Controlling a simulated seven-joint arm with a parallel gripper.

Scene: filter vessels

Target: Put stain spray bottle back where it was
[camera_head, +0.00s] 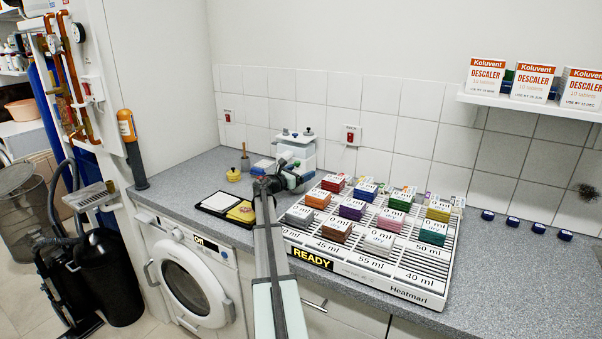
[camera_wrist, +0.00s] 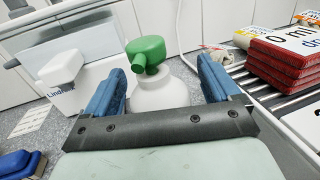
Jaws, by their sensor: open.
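The spray bottle, white with a green trigger head (camera_wrist: 147,55), stands on the counter in the wrist view. My gripper (camera_wrist: 158,85) is open, with its blue fingers on either side of the bottle's white body. I cannot tell whether either finger touches it. In the head view my gripper (camera_head: 287,180) is at the back of the counter, left of the white rack (camera_head: 400,286). There the bottle is mostly hidden behind the gripper and hard to make out.
A translucent vessel (camera_wrist: 75,45) stands close on the left in the wrist view. Red packs (camera_wrist: 285,65) sit on the rack at right. A black tray (camera_head: 215,211) with a yellow sponge (camera_head: 242,211) lies left of my arm. The counter right of the rack is mostly clear.

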